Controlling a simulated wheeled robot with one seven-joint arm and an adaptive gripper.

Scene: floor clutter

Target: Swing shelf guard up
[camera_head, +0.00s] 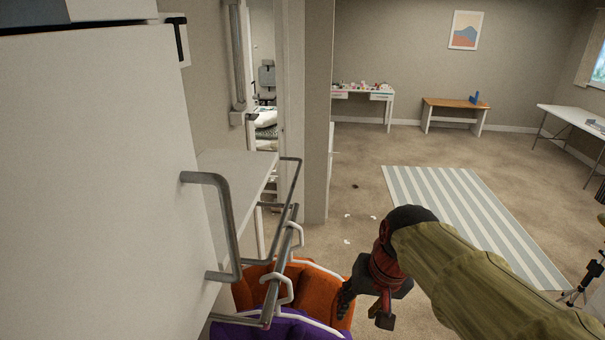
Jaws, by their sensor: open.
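A grey metal rail frame (293,187), which looks like the shelf guard, runs along the front of a white shelf (233,180) left of the picture's middle. One bar is level with the shelf edge and another lies lower and nearer. I cannot tell exactly how the guard is hinged. My gripper (365,309) is at the bottom middle, to the right of the rail and apart from it in the picture. Its dark fingers are spread and point down, with nothing seen between them. My olive sleeve-covered arm comes in from the lower right.
White hooks (293,233) on the lower bar carry an orange item (318,292) and a purple item (262,328), close to my gripper. A tall white cabinet (95,180) with a grey handle (229,230) fills the left. A striped rug (440,205) and open floor lie right. A tripod (575,292) stands far right.

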